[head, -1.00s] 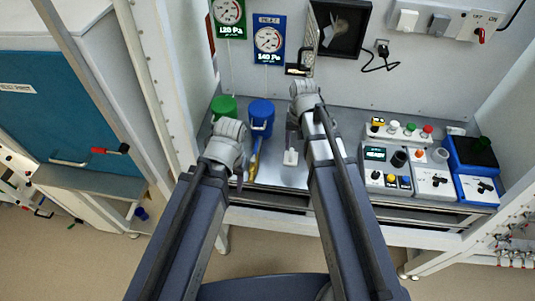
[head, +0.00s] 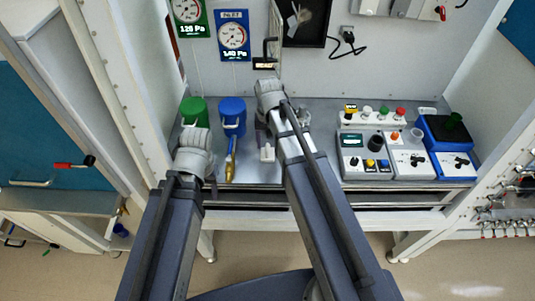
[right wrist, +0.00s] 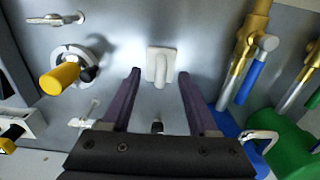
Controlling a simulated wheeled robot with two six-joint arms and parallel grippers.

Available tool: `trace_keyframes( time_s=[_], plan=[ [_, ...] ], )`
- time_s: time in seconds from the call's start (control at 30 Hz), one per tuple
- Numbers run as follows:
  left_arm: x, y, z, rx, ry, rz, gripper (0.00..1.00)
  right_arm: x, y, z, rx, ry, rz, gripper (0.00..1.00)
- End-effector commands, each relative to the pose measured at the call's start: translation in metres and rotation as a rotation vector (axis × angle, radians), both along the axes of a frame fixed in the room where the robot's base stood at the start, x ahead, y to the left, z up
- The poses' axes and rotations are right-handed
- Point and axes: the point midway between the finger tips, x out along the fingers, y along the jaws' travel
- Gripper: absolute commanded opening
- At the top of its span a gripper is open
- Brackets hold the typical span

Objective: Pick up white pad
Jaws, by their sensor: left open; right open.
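The white pad (head: 267,153) sits on the grey bench just right of the blue container, with an upright part rising from its small flat base. In the right wrist view the white pad (right wrist: 150,68) lies in line with the gap between my right fingertips. My right gripper (right wrist: 159,74) is open and empty, its purple fingers pointing towards the pad. In the head view its arm partly hides it. My left gripper (head: 212,186) is open near the bench's front left; its fingers are mostly hidden by the arm.
A blue container (head: 232,115) and a green container (head: 194,112) stand left of the pad, with a brass-coloured part (head: 231,165) in front. A yellow knob (right wrist: 60,78) rises in the right wrist view. Control boxes (head: 365,150) fill the bench's right side.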

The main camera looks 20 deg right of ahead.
Motion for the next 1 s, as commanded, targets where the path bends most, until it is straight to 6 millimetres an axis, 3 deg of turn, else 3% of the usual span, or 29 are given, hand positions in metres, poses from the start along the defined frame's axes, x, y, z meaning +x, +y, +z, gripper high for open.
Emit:
trace_keyframes(
  time_s=[0.3,0.63,1.0],
  plan=[
    [0.000,0.000,-0.043,0.000,0.000,0.001,0.54,0.004,0.001,-0.043,0.000,0.000,0.000,0.60],
    [0.000,0.000,-0.044,0.000,0.000,0.001,0.54,0.004,0.001,-0.044,0.000,0.000,0.000,0.59],
    [0.000,0.000,-0.044,0.000,0.000,0.001,0.54,0.004,0.001,-0.044,0.000,0.000,0.000,0.17]
  ],
)
